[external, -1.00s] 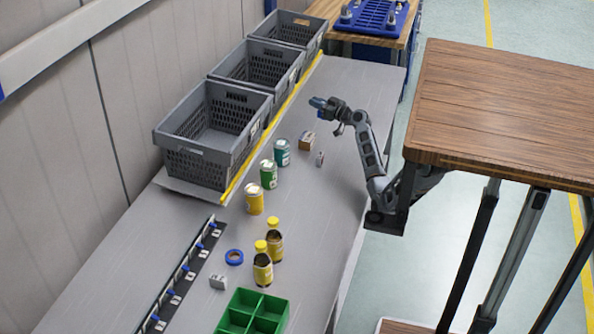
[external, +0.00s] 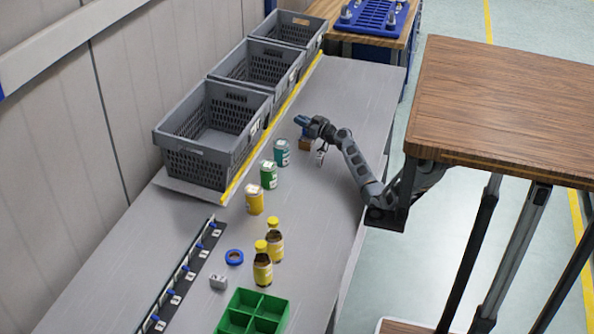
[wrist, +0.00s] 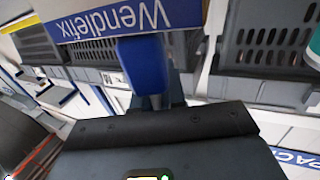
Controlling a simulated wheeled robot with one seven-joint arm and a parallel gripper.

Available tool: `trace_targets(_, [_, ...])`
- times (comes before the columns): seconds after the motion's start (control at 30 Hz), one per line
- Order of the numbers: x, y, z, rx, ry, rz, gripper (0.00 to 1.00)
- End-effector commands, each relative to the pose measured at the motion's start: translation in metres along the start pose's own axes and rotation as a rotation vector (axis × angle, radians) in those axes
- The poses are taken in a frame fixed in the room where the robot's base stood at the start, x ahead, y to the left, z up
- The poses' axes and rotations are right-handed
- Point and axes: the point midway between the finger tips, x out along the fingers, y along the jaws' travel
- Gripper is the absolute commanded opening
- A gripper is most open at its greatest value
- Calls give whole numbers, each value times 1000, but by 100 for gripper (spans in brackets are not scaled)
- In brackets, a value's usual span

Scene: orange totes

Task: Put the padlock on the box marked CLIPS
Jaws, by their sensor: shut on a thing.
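A blue piece that I take to be the padlock (wrist: 143,62) is at my fingertips in the wrist view; its shackle cannot be made out. My gripper (external: 304,123) is shut on it, low over a small brown box (external: 306,145). The box's top is mostly hidden by the gripper. In the wrist view a box face (wrist: 90,25) printed "Wendlefix", upside down, lies right behind the blue piece. The word CLIPS is not readable. Whether the padlock touches the box cannot be told.
A small grey item (external: 320,157) stands close beside the box, under my wrist. A teal jar (external: 282,152) and a green jar (external: 268,175) stand to the left. Grey crates (external: 215,140) line the back behind a yellow strip. Bottles and a green tray (external: 240,325) are nearer.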

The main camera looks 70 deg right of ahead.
Motion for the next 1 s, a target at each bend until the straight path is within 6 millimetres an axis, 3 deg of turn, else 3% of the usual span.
trace_targets(0.2, [0, 0, 3, -1, 1, 0, 0])
trace_targets(0.23, [0, 0, 3, 0, 1, 0, 11])
trace_targets(0.5, [0, 0, 2, 0, 1, 0, 36])
trace_targets(0.87, [0, 0, -4, 0, 0, 0, 36])
trace_targets(1.0, [-24, 0, 2, 0, 1, 1, 36])
